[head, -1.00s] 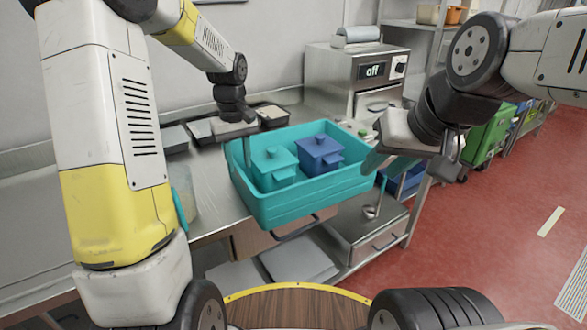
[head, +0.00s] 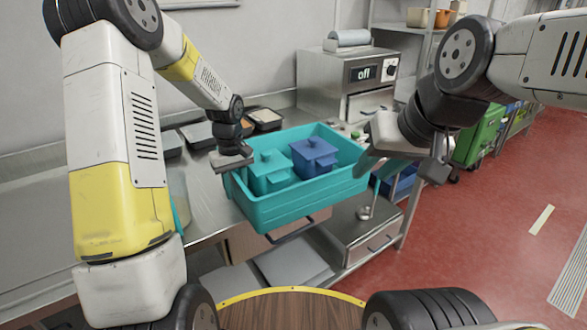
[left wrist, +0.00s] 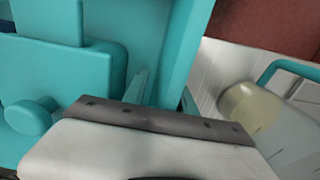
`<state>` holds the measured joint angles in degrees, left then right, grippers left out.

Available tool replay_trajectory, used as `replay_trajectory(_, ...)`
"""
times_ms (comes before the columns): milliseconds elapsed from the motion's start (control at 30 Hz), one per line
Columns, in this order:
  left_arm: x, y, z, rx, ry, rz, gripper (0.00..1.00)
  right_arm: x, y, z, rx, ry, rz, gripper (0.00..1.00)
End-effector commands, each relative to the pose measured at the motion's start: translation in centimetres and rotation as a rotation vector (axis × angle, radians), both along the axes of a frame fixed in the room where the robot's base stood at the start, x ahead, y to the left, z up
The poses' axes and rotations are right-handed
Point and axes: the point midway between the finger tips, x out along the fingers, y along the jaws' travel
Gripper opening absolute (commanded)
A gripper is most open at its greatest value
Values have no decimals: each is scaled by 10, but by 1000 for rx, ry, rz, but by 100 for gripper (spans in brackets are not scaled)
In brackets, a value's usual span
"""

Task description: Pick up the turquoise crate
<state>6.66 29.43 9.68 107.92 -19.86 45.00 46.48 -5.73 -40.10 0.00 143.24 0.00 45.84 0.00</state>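The turquoise crate (head: 300,205) stands at the front edge of the metal counter, holding a turquoise lidded pot (head: 268,172) and a blue lidded pot (head: 315,153). My left gripper (head: 236,170) is at the crate's left end wall. In the left wrist view, its fingers (left wrist: 163,97) are apart, one on each side of the crate wall (left wrist: 185,50). My right gripper (head: 376,168) is at the crate's right end; its fingers look apart there, and its contact with the wall is partly hidden.
An oven marked "off" (head: 362,73) stands behind the crate. Several food trays (head: 198,135) sit at the back left of the counter. A ladle (head: 365,212) lies on a lower metal surface at right. A green bin (head: 480,135) stands beyond on red floor.

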Motion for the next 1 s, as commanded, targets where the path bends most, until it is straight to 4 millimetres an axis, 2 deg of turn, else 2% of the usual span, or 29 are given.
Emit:
replay_trajectory(67,0,0,0,0,0,0,33,0,0,0,0,0,0,35)
replay_trajectory(233,0,0,0,0,0,0,0,0,0,0,0,0,0,35)
replay_trajectory(1000,0,0,1,2,1,-1,0,0,0,0,0,0,0,35)
